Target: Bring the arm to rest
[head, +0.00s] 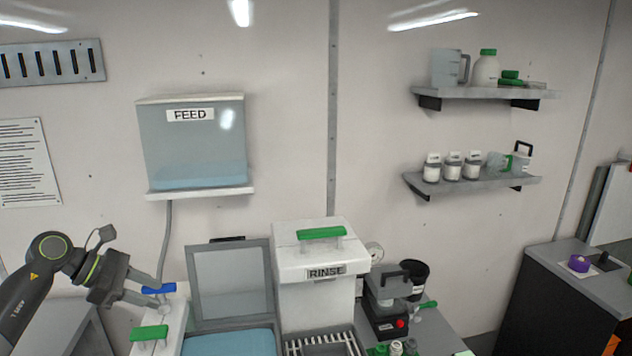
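My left arm comes in from the lower left. Its gripper (158,294) points right, with its two fingers apart and nothing seen between them. The fingers are beside a blue handle (160,289) on a white unit (172,318); whether they touch it I cannot tell. A green handle (149,333) sits on the same unit, below the gripper in the picture. My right gripper is not in view.
A FEED tank (195,145) hangs on the wall above, with a hose (165,240) running down near the gripper. An open-lidded blue basin (230,343) and a white RINSE box (310,265) stand to the right. Wall shelves (475,182) hold bottles and jugs.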

